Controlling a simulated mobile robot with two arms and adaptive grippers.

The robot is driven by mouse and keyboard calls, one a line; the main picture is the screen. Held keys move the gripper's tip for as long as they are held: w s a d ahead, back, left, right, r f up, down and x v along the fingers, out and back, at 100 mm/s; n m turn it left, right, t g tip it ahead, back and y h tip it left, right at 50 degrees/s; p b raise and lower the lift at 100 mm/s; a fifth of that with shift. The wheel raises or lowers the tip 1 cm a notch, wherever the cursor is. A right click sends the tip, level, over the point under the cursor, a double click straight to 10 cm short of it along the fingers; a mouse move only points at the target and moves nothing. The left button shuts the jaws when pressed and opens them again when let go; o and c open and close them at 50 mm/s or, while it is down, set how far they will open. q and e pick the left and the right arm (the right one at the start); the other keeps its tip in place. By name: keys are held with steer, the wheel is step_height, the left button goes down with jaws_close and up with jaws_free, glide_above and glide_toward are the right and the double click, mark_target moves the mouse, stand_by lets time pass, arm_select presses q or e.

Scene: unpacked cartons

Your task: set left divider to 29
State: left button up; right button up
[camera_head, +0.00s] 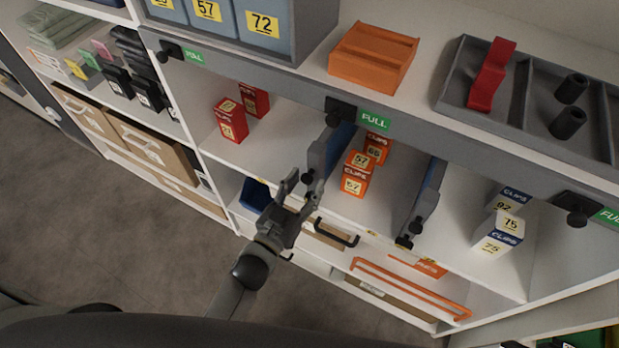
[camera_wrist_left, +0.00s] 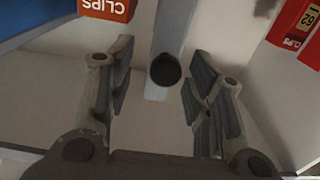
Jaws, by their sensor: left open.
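The left divider (camera_head: 327,157) is a blue-grey upright panel on the middle shelf, between the red boxes and the orange boxes. It has a dark round knob at its front edge, and this knob (camera_wrist_left: 165,71) shows in the left wrist view. My left gripper (camera_head: 299,188) is in front of the divider's front end, open. In the left wrist view its two fingers stand on either side of the knob, with gaps to both. Small yellow marks line the shelf's front edge, too small to read. My right gripper is not in view.
Red boxes (camera_head: 230,121) stand left of the divider, orange clip boxes (camera_head: 356,176) close on its right. A second divider (camera_head: 425,203) and blue-white boxes (camera_head: 500,232) are further right. A black handle (camera_head: 338,233) lies below.

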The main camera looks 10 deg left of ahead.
arm_select(q)
steer(key=v, duration=0.9)
steer(key=shift+s, duration=0.15)
steer(key=shift+r, duration=0.1)
steer(key=s+a+f+g+y, duration=0.1)
steer(key=s+a+f+g, duration=0.15)
steer(key=f, duration=0.75)
steer(key=s+a+f+n+g+y, duration=0.1)
steer(key=s+f+g+y, duration=0.15)
steer(key=f, duration=0.65)
steer(key=s+a+f+g, duration=0.2)
steer(key=s+f, duration=0.1)
steer(key=f, duration=0.7)
steer(key=s+a+f+g+y, duration=0.1)
steer(key=s+a+f+g, duration=0.2)
steer(key=s+f, duration=0.5)
steer(key=s+a+f+g+y, duration=0.1)
steer(key=s+a+f+g, duration=0.3)
steer(key=s, duration=1)
step_height(320, 180, down, 4)
steer(key=shift+a+f+n+g+y, duration=0.25)
steer(key=shift+n+g+y, duration=0.1)
steer(key=shift+g, duration=0.65)
steer(key=shift+s, duration=0.1)
